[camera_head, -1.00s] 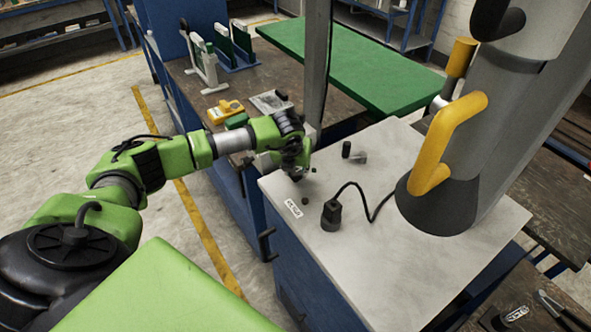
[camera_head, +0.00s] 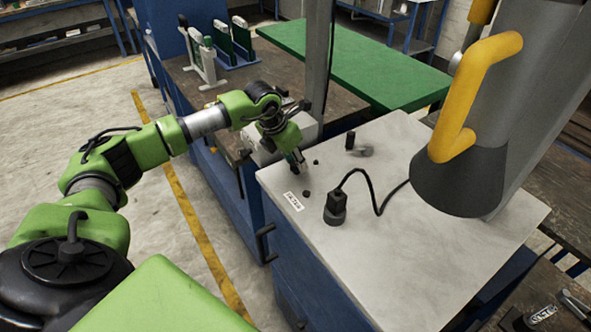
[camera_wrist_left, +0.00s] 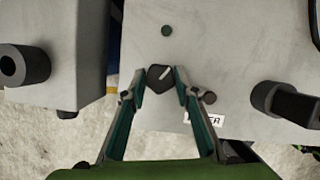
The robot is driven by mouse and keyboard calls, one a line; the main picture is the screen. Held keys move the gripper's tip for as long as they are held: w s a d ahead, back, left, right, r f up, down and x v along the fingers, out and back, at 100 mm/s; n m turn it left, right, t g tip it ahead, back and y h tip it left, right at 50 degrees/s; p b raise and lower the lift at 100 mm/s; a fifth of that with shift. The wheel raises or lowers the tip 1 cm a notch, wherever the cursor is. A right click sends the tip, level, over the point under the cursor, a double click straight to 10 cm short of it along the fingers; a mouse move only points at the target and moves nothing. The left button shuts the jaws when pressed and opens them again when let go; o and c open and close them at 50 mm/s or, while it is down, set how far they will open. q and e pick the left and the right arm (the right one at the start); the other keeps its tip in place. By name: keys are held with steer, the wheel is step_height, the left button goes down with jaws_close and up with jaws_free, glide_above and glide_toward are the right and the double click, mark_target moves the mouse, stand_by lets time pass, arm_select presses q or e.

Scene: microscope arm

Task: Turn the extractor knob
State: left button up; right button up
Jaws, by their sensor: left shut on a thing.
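The extractor knob (camera_wrist_left: 159,76) is a small dark knob with a white pointer line, on the pale top of the cabinet (camera_head: 420,150). In the left wrist view the two fingertips of my left gripper (camera_wrist_left: 159,82) flank it and are shut on it. The pointer line slants up to the right. In the head view my left gripper (camera_head: 297,164) reaches down to the cabinet top near its left corner and hides the knob. My right gripper is not in view.
A small dark button (camera_head: 316,162) and another (camera_head: 307,193) are close to the gripper. A label (camera_head: 293,201) lies nearby. A black plug with a cable (camera_head: 336,207) stands to the right. The grey extractor hood (camera_head: 460,180) with its yellow handle (camera_head: 465,100) rises at the right.

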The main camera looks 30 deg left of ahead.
arm_select(q)
steer(key=m+b, duration=0.1)
steer(key=m+h+b, duration=0.1)
steer(key=shift+w+a+f+m, duration=0.1)
steer(key=shift+w+a+m, duration=0.05)
steer(key=shift+m, duration=0.25)
steer(key=m+b, duration=0.2)
steer(key=shift+m+g+h, duration=0.3)
steer(key=shift+g+h, duration=0.1)
steer(key=m+b, duration=0.1)
steer(key=m, duration=0.1)
steer(key=shift+w+m+g+h, duration=0.1)
steer(key=shift+m+g+h, duration=0.2)
steer(key=shift+g+h, duration=0.1)
steer(key=shift+a+m+g+h+b, duration=0.1)
steer(key=shift+m+g+h+b, duration=0.35)
steer(key=shift+m, duration=1.05)
steer(key=shift+r, duration=0.2)
steer(key=o, duration=1.1)
